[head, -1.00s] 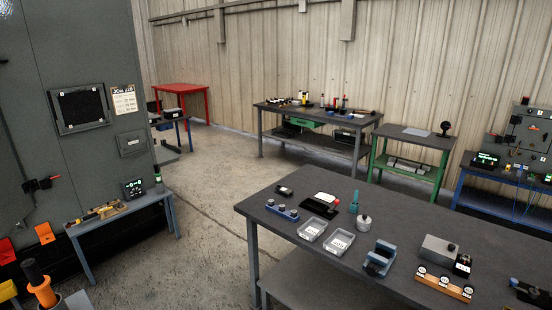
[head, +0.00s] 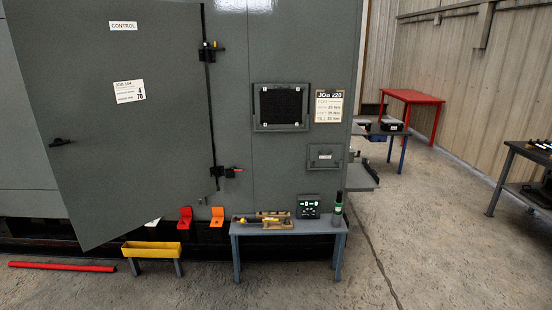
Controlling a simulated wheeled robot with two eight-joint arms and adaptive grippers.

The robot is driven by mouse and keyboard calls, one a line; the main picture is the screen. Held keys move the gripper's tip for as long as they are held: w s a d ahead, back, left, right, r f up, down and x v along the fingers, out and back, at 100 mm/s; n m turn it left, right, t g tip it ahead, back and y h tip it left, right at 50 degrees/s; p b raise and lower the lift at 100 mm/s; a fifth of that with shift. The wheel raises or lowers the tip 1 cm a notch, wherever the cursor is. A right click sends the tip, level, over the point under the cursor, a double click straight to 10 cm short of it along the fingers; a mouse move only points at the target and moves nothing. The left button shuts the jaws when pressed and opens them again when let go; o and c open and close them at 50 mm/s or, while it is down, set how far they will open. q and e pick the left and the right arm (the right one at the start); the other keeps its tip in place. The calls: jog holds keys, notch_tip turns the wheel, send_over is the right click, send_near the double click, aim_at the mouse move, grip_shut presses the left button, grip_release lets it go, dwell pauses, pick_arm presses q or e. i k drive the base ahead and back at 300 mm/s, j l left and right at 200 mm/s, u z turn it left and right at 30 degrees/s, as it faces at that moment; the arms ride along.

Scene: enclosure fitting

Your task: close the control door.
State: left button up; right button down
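The control door (head: 150,150) is a large grey panel on the grey enclosure, with a "CONTROL" label near its top and a white job card below that. It stands ajar: its lower edge slants out from the cabinet toward the left. Its black handle (head: 62,142) is near the left edge. Neither of my grippers shows in the head view.
A yellow tray stand (head: 152,250) and a red bar (head: 62,266) are on the floor before the door. A small grey bench (head: 290,227) with tools stands right of it. Red and orange brackets (head: 185,217) sit low on the cabinet.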

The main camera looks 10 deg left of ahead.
aim_at(123, 82)
jog(key=i+u, duration=0.75)
jog(key=i, duration=0.15)
jog(key=i+l+u, duration=0.2)
jog(key=i+u, duration=0.2)
jog(key=i+l+u, duration=0.8)
jog(key=i+u, duration=0.35)
jog(key=i, duration=0.7)
